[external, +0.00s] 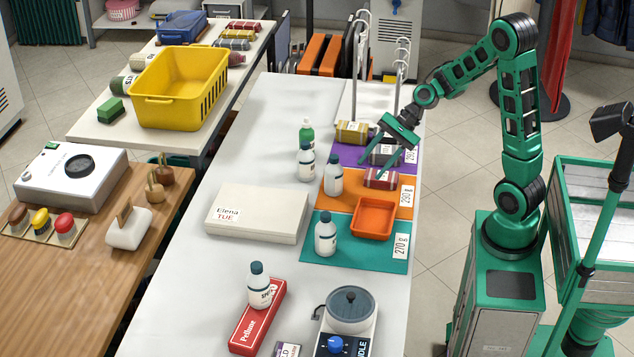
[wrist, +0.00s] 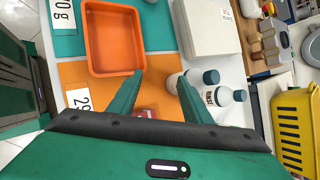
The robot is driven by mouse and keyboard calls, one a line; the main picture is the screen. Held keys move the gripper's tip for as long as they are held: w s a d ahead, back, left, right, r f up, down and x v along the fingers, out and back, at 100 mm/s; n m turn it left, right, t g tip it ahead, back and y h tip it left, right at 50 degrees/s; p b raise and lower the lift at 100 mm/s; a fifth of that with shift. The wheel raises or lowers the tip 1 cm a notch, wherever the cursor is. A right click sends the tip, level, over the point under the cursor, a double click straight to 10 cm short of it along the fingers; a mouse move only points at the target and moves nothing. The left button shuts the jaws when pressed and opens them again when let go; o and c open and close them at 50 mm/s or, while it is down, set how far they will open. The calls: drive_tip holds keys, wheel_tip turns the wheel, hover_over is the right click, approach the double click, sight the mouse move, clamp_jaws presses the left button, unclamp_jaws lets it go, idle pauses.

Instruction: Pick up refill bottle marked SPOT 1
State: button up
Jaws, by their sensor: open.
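A white bottle with a dark cap (external: 259,287) stands on a red box at the near end of the table; its label seems to begin SPOT, but the number is too small to read. Other similar bottles stand on the teal mat (external: 325,236), on the orange mat (external: 333,178) and behind it (external: 305,163). In the wrist view, one bottle (wrist: 220,96) has a label that looks like RINSE, with another (wrist: 191,80) beside it. My gripper (external: 371,168) is open and empty above the coloured mats, far from the red box; its fingers also show in the wrist view (wrist: 162,77).
A green bottle (external: 307,135) stands behind the white ones. An orange tray (external: 372,218), a cream box (external: 257,214), the red box (external: 246,328) and a scale (external: 350,306) share the table. Rolled items and metal stands are near my gripper. The table's left strip is clear.

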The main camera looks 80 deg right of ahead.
sight(334, 174)
drive_tip(key=w+d+r+m+t+y, duration=0.2)
drive_tip(key=w+d+m+t, duration=0.25)
drive_tip(key=w+m, duration=0.35)
drive_tip(key=a+x, duration=0.1)
drive_tip(key=x, duration=0.9)
drive_tip(key=shift+s+r+m, duration=0.2)
drive_tip(key=shift+m, duration=0.2)
drive_tip(key=shift+a, duration=0.1)
clamp_jaws()
